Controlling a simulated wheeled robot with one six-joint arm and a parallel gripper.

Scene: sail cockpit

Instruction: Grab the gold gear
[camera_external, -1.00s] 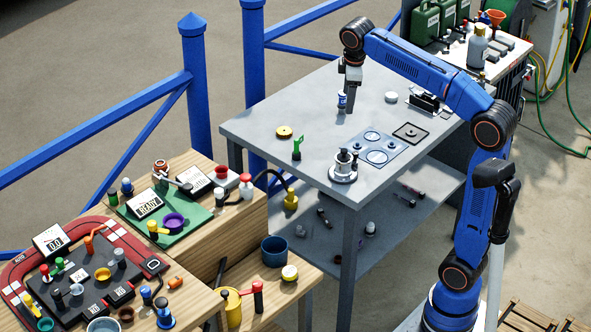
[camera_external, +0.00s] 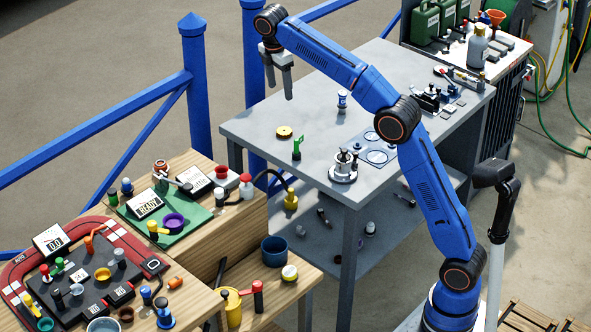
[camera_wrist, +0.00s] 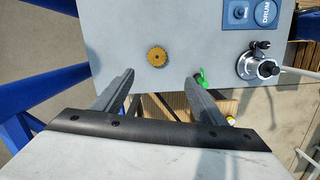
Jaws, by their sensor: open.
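The gold gear (camera_external: 284,132) is a small flat toothed disc lying on the grey table top (camera_external: 250,118), near its left edge. In the wrist view the gold gear (camera_wrist: 158,57) shows ahead of the jaws, a little left of the midline between the fingertips. My gripper (camera_external: 279,88) is open and empty, pointing down above the table's far left part, above and apart from the gear. In the wrist view both fingers of my gripper (camera_wrist: 160,82) are spread wide with nothing between them.
A green-handled item (camera_external: 297,147) stands just right of the gear. A metal fixture (camera_external: 343,170) is at the table's near edge. A blue post (camera_external: 251,60) rises beyond the table's left edge.

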